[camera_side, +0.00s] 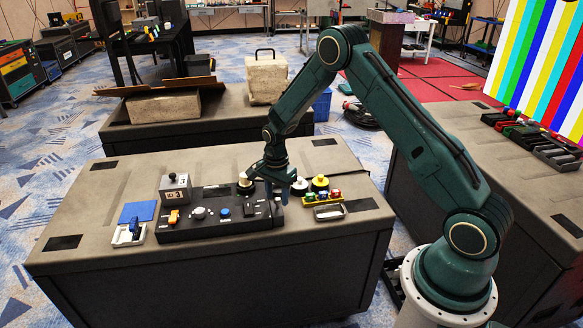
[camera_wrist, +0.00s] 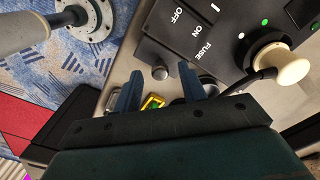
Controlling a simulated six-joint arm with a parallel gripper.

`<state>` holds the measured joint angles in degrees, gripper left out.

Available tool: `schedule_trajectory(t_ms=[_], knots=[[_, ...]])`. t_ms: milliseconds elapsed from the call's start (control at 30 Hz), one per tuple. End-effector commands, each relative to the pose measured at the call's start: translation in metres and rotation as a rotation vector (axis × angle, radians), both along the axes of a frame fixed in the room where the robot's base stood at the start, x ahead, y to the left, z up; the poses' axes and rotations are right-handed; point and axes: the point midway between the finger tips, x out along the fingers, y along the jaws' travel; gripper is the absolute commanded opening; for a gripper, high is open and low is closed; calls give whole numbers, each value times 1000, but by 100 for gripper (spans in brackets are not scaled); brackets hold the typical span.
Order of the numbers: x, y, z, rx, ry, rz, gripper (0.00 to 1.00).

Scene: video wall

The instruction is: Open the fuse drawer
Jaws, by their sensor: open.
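The black control panel (camera_side: 215,228) lies on the grey table. In the wrist view its end carries the words OFF, ON and FUSE (camera_wrist: 203,50). A small grey round knob (camera_wrist: 160,73) sticks out from the panel's edge beside FUSE, and the drawer front around it is hard to make out. My gripper (camera_side: 276,196) is pointed down over the panel's right end. In the wrist view my gripper (camera_wrist: 158,82) has its fingers apart, one on each side of the knob in the picture. I cannot tell their height relative to it, and no contact shows.
A cream-topped knob (camera_wrist: 292,67) stands on the panel near my gripper. Right of the panel are a yellow rack (camera_side: 322,199) with coloured pieces, a grey tray (camera_side: 330,213) and round knobs (camera_side: 320,183). A blue square (camera_side: 138,211) lies at the left. The front of the table is clear.

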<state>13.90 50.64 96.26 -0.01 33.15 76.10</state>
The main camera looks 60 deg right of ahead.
Motion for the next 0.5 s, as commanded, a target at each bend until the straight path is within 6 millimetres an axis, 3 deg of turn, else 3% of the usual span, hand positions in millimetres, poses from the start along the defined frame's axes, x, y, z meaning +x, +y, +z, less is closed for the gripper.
schedule_trajectory(t_ms=[400, 500], knots=[[0, 0, -6, 0, -1, 0, 41], [0, 0, -6, 0, -1, 0, 22]])
